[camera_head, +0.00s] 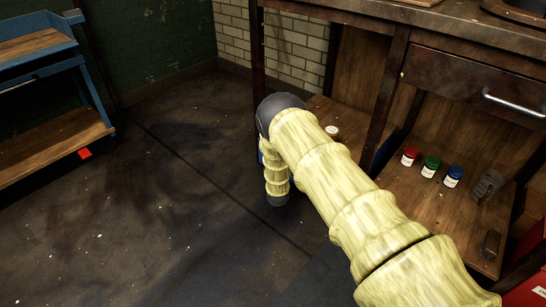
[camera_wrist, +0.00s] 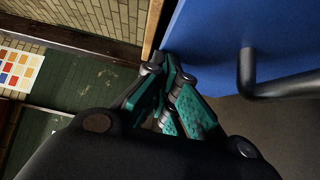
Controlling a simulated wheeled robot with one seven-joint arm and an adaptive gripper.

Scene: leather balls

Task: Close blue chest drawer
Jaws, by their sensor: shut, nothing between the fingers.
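In the wrist view, a blue panel (camera_wrist: 215,40), seemingly a drawer front, fills the upper right. A dark bar handle (camera_wrist: 270,85) stands out from it. My gripper (camera_wrist: 166,62) has teal and black fingers closed together with nothing between them. The fingertips are at the left edge of the blue panel; I cannot tell whether they touch it. In the head view my pale yellow arm hides most of that area. A small blue patch (camera_head: 384,152) shows behind the arm under the workbench. I cannot see how far the drawer is open.
A wooden workbench (camera_head: 455,85) with a metal-handled drawer stands at right. Its lower shelf holds red (camera_head: 410,156), green (camera_head: 431,166) and blue (camera_head: 454,176) jars. A blue-framed shelf unit (camera_head: 50,110) stands at left. The dark floor (camera_head: 150,220) between is mostly clear.

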